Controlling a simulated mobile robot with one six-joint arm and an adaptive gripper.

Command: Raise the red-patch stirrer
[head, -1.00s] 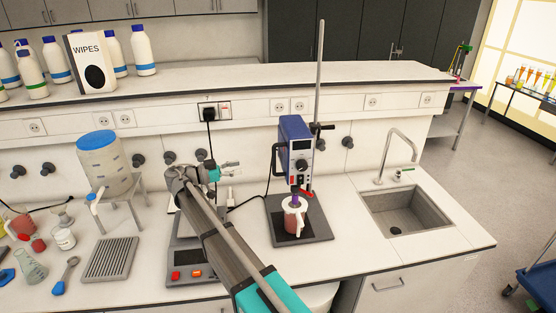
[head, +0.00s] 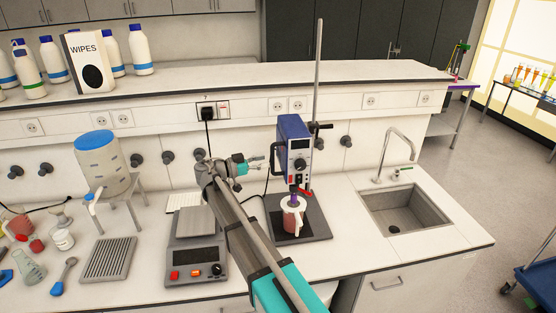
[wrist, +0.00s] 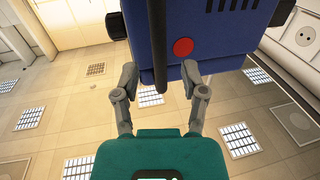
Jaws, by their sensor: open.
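The stirrer (head: 284,130) is a blue and grey motor head clamped to an upright rod (head: 319,70) in the head view. Its shaft goes down into a white-rimmed jug (head: 291,222) of red-brown liquid. In the wrist view the blue stirrer housing (wrist: 222,42) fills the top, with a round red patch (wrist: 183,47) and a dark bar (wrist: 158,35) beside it. My gripper (head: 258,164) is open just left of the stirrer, fingers pointing at it. In the wrist view the open fingers (wrist: 160,72) point at the housing's lower edge, with the patch between them. Contact cannot be told.
The stirrer's dark base plate (head: 318,226) stands on the white bench. A sink with a tap (head: 401,213) is to the right. A drum on a stand (head: 97,165) and a grooved rack (head: 107,260) are left.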

